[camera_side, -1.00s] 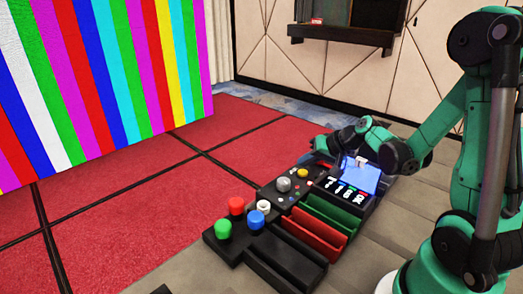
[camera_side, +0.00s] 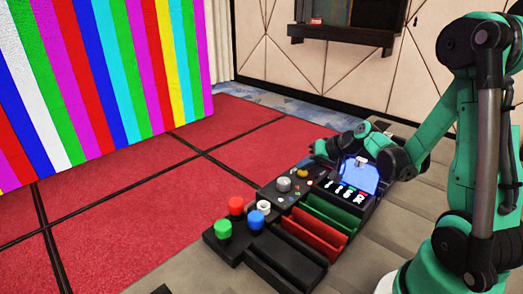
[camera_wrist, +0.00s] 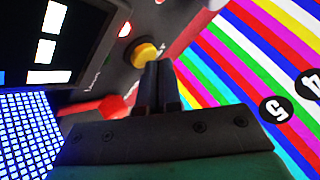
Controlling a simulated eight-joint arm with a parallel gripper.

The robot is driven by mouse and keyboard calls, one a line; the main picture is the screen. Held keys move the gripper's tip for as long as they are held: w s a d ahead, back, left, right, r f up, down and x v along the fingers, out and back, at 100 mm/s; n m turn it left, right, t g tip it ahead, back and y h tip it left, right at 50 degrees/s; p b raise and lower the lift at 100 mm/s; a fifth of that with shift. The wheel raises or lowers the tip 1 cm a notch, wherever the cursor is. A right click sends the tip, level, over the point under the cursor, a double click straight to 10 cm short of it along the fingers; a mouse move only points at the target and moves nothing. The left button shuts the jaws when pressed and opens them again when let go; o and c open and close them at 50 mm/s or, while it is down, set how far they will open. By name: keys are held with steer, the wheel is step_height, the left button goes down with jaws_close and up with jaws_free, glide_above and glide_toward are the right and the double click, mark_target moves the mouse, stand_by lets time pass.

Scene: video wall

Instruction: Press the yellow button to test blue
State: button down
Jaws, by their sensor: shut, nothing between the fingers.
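The yellow button (camera_wrist: 147,52) shows in the wrist view on the dark control panel, just beyond my fingertips. In the side view my gripper (camera_side: 308,164) is low over the far part of the panel, at the yellow button, and mostly hides it. In the wrist view my gripper (camera_wrist: 159,66) is shut and empty, its tips overlapping the button's lower right edge. I cannot tell whether they touch it. The video wall (camera_side: 95,80) shows vertical stripes in several colours, including blue.
Nearer on the desk are green (camera_side: 224,229), red (camera_side: 236,206), blue (camera_side: 257,219) and white (camera_side: 264,207) buttons. A red tray (camera_side: 318,238) and a green tray (camera_side: 335,217) lie alongside. A lit blue screen (camera_side: 358,175) stands beside my wrist. Red carpet (camera_side: 130,200) lies beyond.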

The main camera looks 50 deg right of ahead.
mark_target(305, 174)
steer(key=shift+f, duration=0.3)
steer(key=shift+r, duration=0.1)
stand_by(0.4)
steer(key=shift+r, duration=0.8)
steer(key=shift+r, duration=2.5)
steer(key=shift+a, duration=0.1)
steer(key=s+a+r+n+g, duration=0.1)
steer(key=s+a+n, duration=0.2)
steer(key=a, duration=0.4)
steer(key=s+a+r+n+g+h, duration=0.1)
steer(key=s+a+n, duration=0.1)
steer(key=a+n, duration=0.2)
steer(key=a, duration=0.3)
steer(key=shift+s+a+n, duration=0.35)
steer(key=shift+s+n, duration=0.05)
